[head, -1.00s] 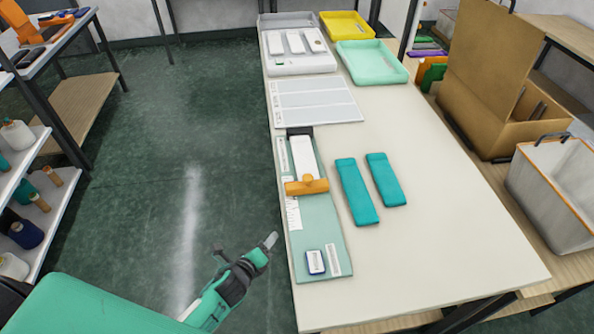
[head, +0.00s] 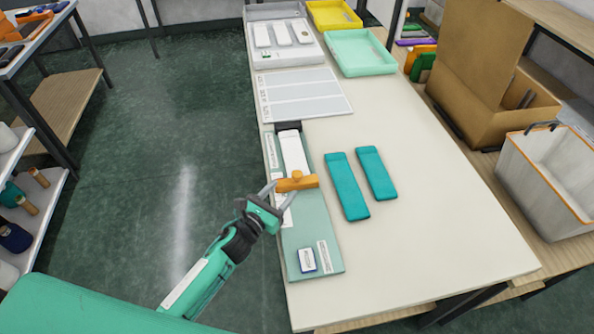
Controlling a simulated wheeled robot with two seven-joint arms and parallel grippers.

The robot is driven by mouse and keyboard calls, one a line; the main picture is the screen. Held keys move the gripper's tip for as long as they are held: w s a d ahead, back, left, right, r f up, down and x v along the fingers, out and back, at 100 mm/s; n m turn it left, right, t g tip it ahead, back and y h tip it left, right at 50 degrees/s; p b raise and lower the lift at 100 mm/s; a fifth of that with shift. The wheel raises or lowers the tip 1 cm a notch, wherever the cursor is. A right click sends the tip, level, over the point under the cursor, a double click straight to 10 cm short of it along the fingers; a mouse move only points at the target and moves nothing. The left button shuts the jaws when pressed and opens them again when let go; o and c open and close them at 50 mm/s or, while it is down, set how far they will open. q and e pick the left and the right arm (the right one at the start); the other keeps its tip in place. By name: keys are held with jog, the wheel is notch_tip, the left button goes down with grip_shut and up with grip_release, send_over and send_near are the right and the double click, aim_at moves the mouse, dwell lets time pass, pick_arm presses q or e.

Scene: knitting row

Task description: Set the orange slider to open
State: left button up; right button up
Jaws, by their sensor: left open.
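The orange slider (head: 298,181) sits across the white track (head: 294,150) on the pale green board (head: 311,238), near the table's left edge. A dark block (head: 288,127) is at the track's far end. My left gripper (head: 281,193) is open at the slider's left end, with one finger on its far side and one on its near side. I cannot tell whether the fingers touch it. Small labels on the board are too small to read. My right gripper is not in view.
Two teal bars (head: 346,187) lie right of the board. A white sheet (head: 302,95) lies beyond it, then a white panel (head: 284,43) and a mint tray (head: 360,53). The table's right side (head: 445,215) is clear. A white bin (head: 545,185) stands further right.

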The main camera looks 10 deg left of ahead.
aim_at(294, 177)
pick_arm(q)
jog(key=p+x, duration=0.1)
jog(key=x, duration=0.7)
jog(key=shift+w+d+p, duration=0.1)
jog(key=shift+w+p, duration=0.15)
jog(key=shift+p, duration=0.15)
jog(key=shift+c, duration=0.2)
